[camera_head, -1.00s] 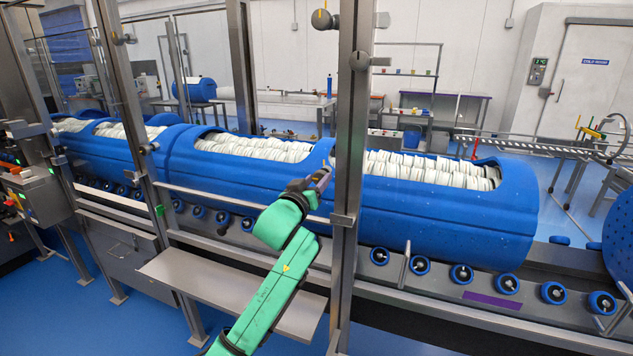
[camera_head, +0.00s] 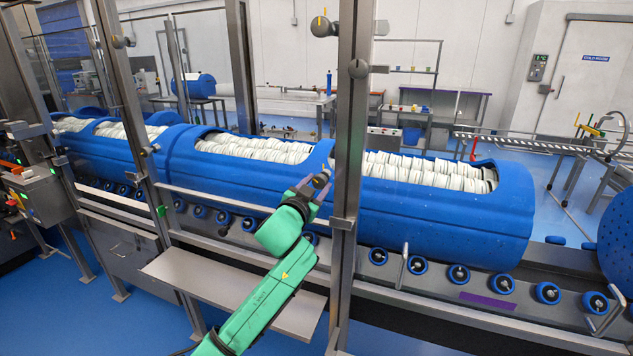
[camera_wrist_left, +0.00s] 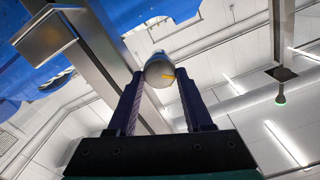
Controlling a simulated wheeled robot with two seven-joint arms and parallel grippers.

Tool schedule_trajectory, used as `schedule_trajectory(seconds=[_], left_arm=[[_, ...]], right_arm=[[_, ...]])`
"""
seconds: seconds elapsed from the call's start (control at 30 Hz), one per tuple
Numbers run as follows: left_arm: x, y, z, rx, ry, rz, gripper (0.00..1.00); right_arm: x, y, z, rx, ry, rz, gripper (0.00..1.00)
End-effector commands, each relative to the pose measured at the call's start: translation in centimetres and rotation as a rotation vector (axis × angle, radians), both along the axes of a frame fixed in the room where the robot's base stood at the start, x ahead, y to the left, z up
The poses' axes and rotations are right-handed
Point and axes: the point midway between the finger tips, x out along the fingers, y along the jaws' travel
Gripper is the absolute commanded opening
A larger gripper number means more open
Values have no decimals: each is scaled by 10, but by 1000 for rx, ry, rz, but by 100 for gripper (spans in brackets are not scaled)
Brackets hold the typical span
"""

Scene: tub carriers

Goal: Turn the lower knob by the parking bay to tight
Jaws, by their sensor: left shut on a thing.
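The lower knob (camera_head: 320,181) is a small dark ball by the metal post, in front of the blue tub. My left gripper (camera_head: 312,187) is at it, on the end of my green arm. The upper knob (camera_head: 321,26) has a yellow pointer standing up and is well above my gripper. My right gripper is not in view.
A metal post (camera_head: 348,150) stands just right of my gripper. Blue tubs (camera_head: 430,218) with white contents lie along the roller line behind. A grey shelf (camera_head: 215,285) sticks out below my arm.

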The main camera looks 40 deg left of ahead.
Motion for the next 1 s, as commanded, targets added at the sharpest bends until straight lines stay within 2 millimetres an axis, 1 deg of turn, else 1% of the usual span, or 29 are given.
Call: schedule_trajectory(seconds=[0.03,0.6,0.8,1.0], left_arm=[[0,0,1,43,17,1,0],[1,-1,0,553,194,0,0],[1,-2,-1,709,248,1,0],[1,-2,-2,821,288,0,0]], right_arm=[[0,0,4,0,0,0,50],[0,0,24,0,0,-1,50],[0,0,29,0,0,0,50],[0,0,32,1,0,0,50]])
